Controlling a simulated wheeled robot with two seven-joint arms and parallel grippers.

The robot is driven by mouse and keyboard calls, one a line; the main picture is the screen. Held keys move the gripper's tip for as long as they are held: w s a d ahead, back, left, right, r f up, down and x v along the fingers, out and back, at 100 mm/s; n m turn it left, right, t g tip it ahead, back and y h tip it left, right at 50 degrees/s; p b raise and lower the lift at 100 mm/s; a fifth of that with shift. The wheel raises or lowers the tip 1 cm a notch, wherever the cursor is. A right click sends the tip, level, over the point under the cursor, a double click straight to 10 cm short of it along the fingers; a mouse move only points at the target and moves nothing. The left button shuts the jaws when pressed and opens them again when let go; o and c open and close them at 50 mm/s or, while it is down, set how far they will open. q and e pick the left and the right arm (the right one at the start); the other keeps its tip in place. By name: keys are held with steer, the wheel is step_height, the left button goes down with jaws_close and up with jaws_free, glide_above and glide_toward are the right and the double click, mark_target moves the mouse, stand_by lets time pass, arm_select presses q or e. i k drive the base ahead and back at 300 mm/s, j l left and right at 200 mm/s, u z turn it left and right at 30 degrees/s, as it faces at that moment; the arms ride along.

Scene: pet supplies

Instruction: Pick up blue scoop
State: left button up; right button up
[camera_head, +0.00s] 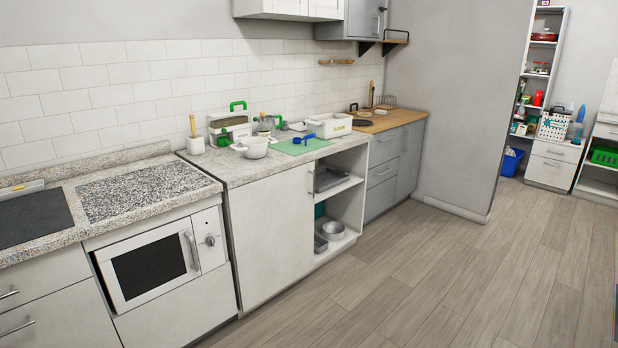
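A small blue scoop (299,140) lies on a green mat (316,145) on the granite counter in the middle of the head view. Its bowl is at the left and its handle points up to the right. A white pot or bowl (255,149) stands just left of the mat. A white rectangular bin (331,125) stands behind the mat. Neither of my grippers shows in this view.
The counter (240,173) also holds a container with a green handle (238,105) and a white holder (195,145). Open shelves (343,185) are below the mat. The wooden floor (440,270) in front is clear. A grey wall (444,110) stands to the right.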

mark_target(295, 140)
steer(key=i+z, duration=0.3)
steer(key=i, duration=1.95)
